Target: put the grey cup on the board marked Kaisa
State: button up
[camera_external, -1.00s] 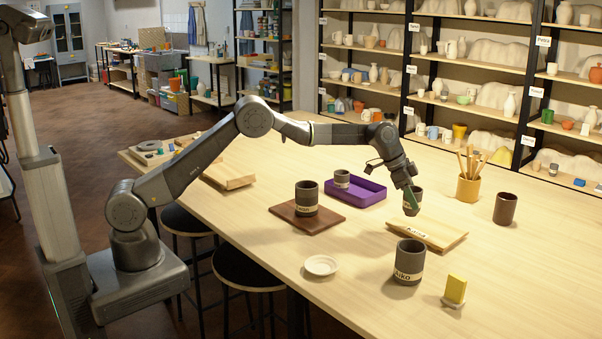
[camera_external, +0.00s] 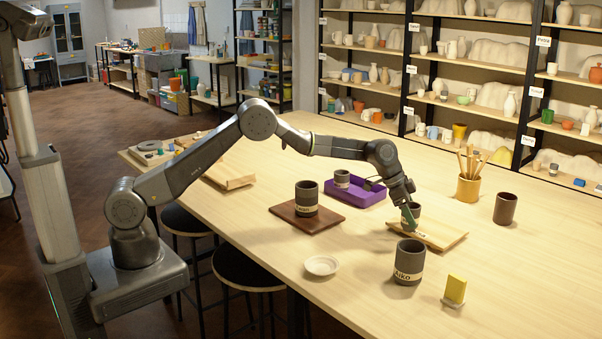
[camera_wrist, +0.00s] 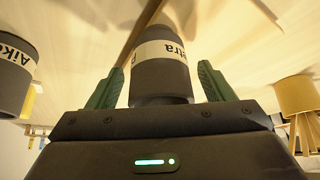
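A dark grey cup (camera_wrist: 160,75) with a pale band reading "...etra", its start cut off, stands between the green fingers of my gripper (camera_wrist: 158,88) in the wrist view. Gaps show on both sides, so the fingers are open around it. In the external view this cup (camera_external: 415,211) is partly hidden by my gripper (camera_external: 408,218), by the far-left side of a light wooden board (camera_external: 440,234). I cannot tell whether it stands on that board. The board's label is mostly covered. A dark brown board (camera_external: 330,222) carries another grey cup (camera_external: 306,194).
A grey cup marked Aiko (camera_external: 408,258) stands in front of the light board. A white saucer (camera_external: 321,265), yellow block (camera_external: 455,288), tool pot (camera_external: 468,188) and dark brown cup (camera_external: 505,208) stand around.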

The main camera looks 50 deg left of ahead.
jog(key=shift+r, duration=0.15)
jog(key=shift+r, duration=0.2)
jog(key=b+v, duration=0.2)
jog(key=v, duration=0.9)
jog(key=shift+s+a+r, duration=0.2)
jog(key=shift+a+r, duration=0.05)
jog(key=shift+o, duration=0.2)
